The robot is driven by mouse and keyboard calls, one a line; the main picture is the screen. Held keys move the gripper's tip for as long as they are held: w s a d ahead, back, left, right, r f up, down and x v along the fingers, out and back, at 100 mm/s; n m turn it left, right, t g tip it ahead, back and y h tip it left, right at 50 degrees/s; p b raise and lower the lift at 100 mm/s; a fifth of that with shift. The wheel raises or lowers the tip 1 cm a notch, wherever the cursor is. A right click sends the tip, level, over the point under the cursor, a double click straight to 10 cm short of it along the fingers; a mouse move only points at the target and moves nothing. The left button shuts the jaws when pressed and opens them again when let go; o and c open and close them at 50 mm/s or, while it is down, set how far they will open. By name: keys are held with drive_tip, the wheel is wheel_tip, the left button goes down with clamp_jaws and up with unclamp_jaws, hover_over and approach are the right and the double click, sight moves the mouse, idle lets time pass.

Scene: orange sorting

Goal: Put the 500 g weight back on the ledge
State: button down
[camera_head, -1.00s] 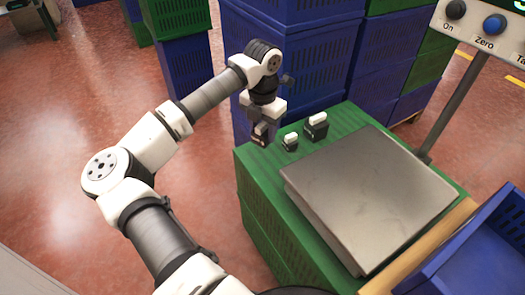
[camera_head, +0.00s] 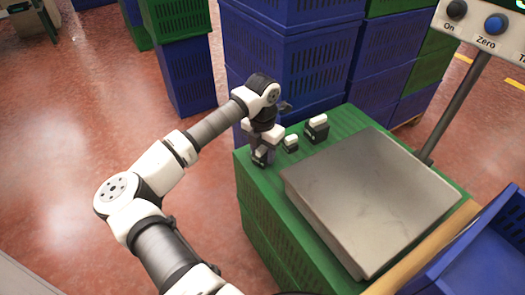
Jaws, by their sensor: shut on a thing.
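My gripper (camera_head: 262,151) points down over the far left corner of the green ledge (camera_head: 257,172). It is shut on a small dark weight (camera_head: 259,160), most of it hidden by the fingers. I take this as the 500 g weight, but no marking is readable. The weight is at or just above the green surface; I cannot tell whether it touches. To its right, a small dark weight with a white top (camera_head: 291,143) and a larger one (camera_head: 316,129) stand upright in a row on the ledge.
A scale with a flat grey plate (camera_head: 370,200) takes up most of the green top. Its control panel (camera_head: 487,32) stands on a post at the right. Stacked blue crates (camera_head: 290,70) rise close behind my gripper. A blue bin (camera_head: 480,250) is at the lower right.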

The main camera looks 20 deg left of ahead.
drive_tip(key=c, duration=0.8)
unclamp_jaws()
drive_tip(key=shift+o, duration=0.2)
